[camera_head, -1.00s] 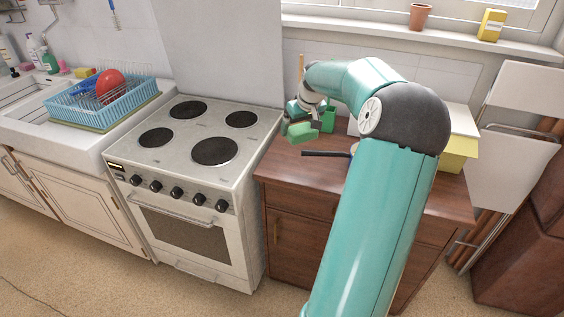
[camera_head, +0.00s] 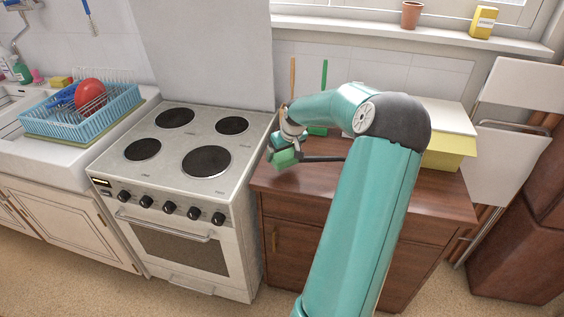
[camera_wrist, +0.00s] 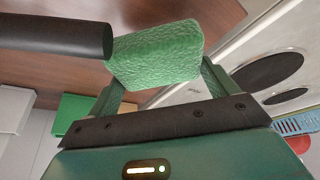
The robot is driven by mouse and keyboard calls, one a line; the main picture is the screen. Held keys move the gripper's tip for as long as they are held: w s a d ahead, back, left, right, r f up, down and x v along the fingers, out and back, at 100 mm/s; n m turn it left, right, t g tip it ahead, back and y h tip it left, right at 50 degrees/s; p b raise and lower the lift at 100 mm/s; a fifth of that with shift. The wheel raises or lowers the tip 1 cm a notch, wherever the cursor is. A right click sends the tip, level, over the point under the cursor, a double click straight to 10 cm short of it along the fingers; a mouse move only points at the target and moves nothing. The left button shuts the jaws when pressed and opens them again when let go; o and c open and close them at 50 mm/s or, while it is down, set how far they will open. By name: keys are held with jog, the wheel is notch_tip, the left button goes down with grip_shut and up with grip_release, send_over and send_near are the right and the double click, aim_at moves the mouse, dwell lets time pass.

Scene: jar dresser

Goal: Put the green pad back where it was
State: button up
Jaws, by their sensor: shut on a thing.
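The green pad (camera_head: 284,158) is a small rough-textured block. It also shows close up in the wrist view (camera_wrist: 157,54), between my two fingers. My gripper (camera_head: 280,150) is shut on the pad and holds it over the left part of the brown dresser top (camera_head: 300,181), near the stove side. My arm hides part of the dresser top.
A green container (camera_head: 317,130) stands at the back of the dresser, with upright utensils near it. A yellow box (camera_head: 446,150) stands at the back right. The white stove (camera_head: 180,150) adjoins on the left. The dresser's front left top is clear.

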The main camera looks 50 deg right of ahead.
aim_at(283, 161)
jog(key=shift+w+f, duration=0.2)
jog(key=shift+f, duration=2.05)
jog(key=o, duration=0.7)
jog(key=v, duration=1.2)
jog(key=w+a+r+n+g+h, duration=0.1)
jog(key=w+a+r, duration=0.15)
jog(key=a, duration=0.95)
jog(key=w+a+r+n, duration=0.15)
jog(key=a+r, duration=0.25)
jog(key=a, duration=0.9)
jog(key=s+a+r+y, duration=0.1)
jog(key=s+a, duration=0.4)
jog(key=a, duration=0.2)
jog(key=s+a+r+n+t+y, duration=0.1)
jog(key=s+a, duration=0.4)
jog(key=a, duration=0.3)
jog(key=s+a+r+n+t, duration=0.1)
jog(key=s+a+r, duration=0.1)
jog(key=s+a, duration=0.3)
jog(key=shift+a+y, duration=0.4)
jog(key=shift+a, duration=0.8)
